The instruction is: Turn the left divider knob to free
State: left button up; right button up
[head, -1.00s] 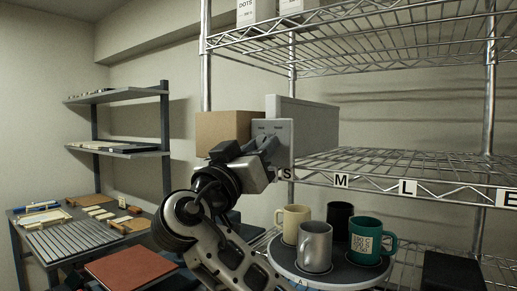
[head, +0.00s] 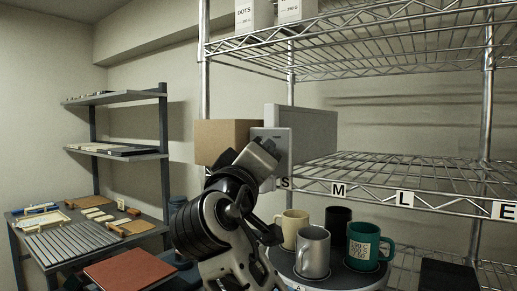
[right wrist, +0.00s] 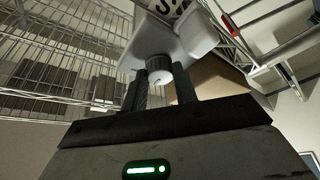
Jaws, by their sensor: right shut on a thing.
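A grey divider (head: 310,132) with a lighter front plate (head: 284,142) stands on the middle wire shelf, beside a cardboard box (head: 222,138). My right gripper (head: 268,148) is at the lower part of this plate and hides the knob in the head view. In the right wrist view, the small round ridged knob (right wrist: 158,70) sits between the two dark fingers of my right gripper (right wrist: 161,90), which is shut on it. The knob sticks out of a pale housing (right wrist: 180,42). My left gripper is not in view.
Several mugs, including a green mug (head: 368,247) and a silver mug (head: 312,252), stand on a round tray (head: 345,283) just right of my arm. The wire shelf (head: 400,172) right of the divider is empty. A side bench (head: 70,240) is at left.

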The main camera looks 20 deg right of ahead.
pick_arm(q)
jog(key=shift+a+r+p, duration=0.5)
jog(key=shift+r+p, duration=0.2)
jog(key=shift+p, duration=0.6)
pick_arm(e)
jog(key=shift+r+n+g+y, duration=0.2)
jog(key=shift+n+y, duration=0.45)
jog(key=shift+n, duration=1.1)
jog(key=shift+n+g+y, duration=0.3)
jog(key=shift+n+y, duration=0.35)
jog(key=shift+n, duration=1.1)
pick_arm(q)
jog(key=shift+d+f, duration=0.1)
pick_arm(e)
jog(key=o, duration=1)
jog(key=shift+c, duration=0.2)
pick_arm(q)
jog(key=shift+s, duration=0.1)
pick_arm(e)
jog(key=shift+s, duration=0.1)
